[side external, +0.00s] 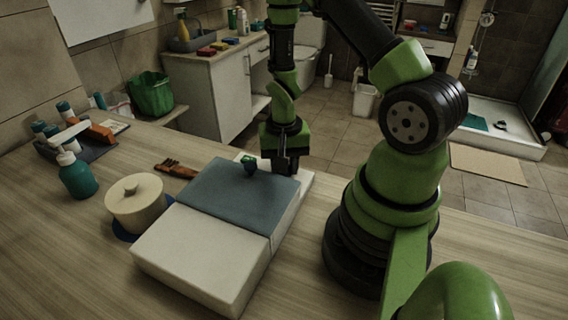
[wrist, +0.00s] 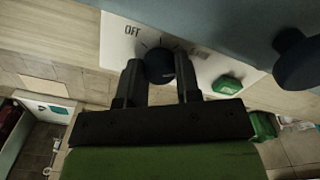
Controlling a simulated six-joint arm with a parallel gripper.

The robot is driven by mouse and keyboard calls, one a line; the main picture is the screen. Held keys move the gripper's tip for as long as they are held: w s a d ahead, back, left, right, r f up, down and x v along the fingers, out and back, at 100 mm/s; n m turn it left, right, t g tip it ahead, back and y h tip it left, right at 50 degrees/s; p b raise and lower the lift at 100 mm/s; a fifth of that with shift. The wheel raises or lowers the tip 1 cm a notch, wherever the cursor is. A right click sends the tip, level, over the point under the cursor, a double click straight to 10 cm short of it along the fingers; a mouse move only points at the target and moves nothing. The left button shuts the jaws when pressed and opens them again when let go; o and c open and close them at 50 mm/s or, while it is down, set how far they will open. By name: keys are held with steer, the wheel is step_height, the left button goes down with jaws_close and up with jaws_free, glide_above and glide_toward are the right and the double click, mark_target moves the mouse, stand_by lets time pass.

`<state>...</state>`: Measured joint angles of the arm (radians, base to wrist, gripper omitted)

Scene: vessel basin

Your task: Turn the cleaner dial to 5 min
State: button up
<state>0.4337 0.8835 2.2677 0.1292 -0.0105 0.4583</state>
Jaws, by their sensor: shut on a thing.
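The cleaner is a white box (side external: 286,212) with a blue-grey lid (side external: 235,200) and a dark lid knob (side external: 249,168). Its white control panel (wrist: 123,52) shows in the wrist view, with the label OFF and short tick marks around a round dark dial (wrist: 158,64). My gripper (side external: 285,172) points down at the far end of the cleaner. In the wrist view its two fingers are shut on the dial, one on each side. The fingers and dial hide part of the markings, and I cannot read the dial's setting. The side view does not show the dial.
A green button (wrist: 228,85) sits on the panel right of the dial. The lid knob (wrist: 294,58) stands close by. On the counter are a cream round jar (side external: 135,205), a teal pump bottle (side external: 77,178) and a brown brush (side external: 175,169). The front left counter is clear.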

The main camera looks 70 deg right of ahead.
steer(key=shift+m, duration=0.3)
steer(key=o, duration=0.9)
steer(key=shift+o, duration=0.2)
steer(key=shift+r, duration=0.15)
step_height(320, 180, up, 10)
steer(key=s+a+r+n+t+y, duration=0.1)
steer(key=s+a+r+n+t, duration=0.2)
steer(key=a+r, duration=0.3)
steer(key=s+a+r+n+t+y, duration=0.1)
steer(key=s+a+r+n+t, duration=0.3)
steer(key=r, duration=0.8)
steer(key=a+n, duration=0.1)
steer(key=a, duration=0.1)
steer(key=shift+a, duration=0.4)
